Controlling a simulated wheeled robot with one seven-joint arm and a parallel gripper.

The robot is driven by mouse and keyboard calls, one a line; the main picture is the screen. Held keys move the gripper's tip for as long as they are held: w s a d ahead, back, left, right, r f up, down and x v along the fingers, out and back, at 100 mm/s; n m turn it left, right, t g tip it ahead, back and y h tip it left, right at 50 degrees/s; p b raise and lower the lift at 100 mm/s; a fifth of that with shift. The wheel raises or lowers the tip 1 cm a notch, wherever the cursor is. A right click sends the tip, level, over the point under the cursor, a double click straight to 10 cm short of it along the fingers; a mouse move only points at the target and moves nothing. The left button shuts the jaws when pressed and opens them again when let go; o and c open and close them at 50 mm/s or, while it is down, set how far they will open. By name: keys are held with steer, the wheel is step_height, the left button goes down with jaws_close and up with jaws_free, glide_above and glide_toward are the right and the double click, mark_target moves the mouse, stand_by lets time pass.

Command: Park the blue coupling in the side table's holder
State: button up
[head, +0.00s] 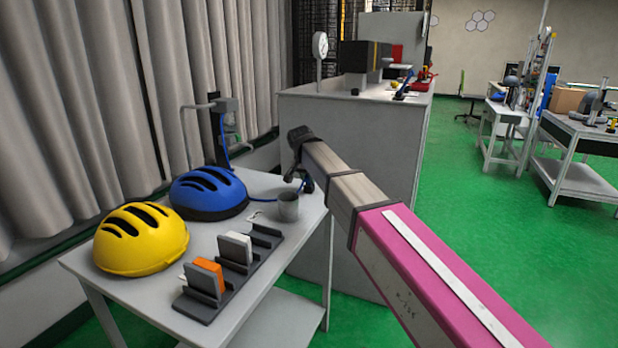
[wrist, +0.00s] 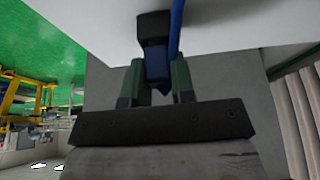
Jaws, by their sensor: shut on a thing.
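My gripper (head: 305,180) is over the right back part of the side table (head: 150,298), just above and beside a small grey cup-like holder (head: 288,208). In the wrist view my gripper (wrist: 158,82) has its two green fingers shut on the blue coupling (wrist: 155,62), which has a dark end. A blue hose (wrist: 176,30) runs alongside the coupling. In the head view the coupling is mostly hidden by the gripper, and I cannot tell whether it touches the holder.
A blue helmet (head: 208,193) and a yellow helmet (head: 140,240) lie on the table. A dark rack (head: 202,310) holding an orange-faced and a white device stands in front. A post with a bracket (head: 224,105) stands behind. A grey cabinet (head: 370,140) is close behind my arm.

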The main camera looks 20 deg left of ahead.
steer(key=shift+f, duration=0.1)
steer(key=o, duration=0.8)
steer(key=v, duration=1)
steer(key=shift+s+r, duration=0.1)
steer(key=shift+r, duration=0.25)
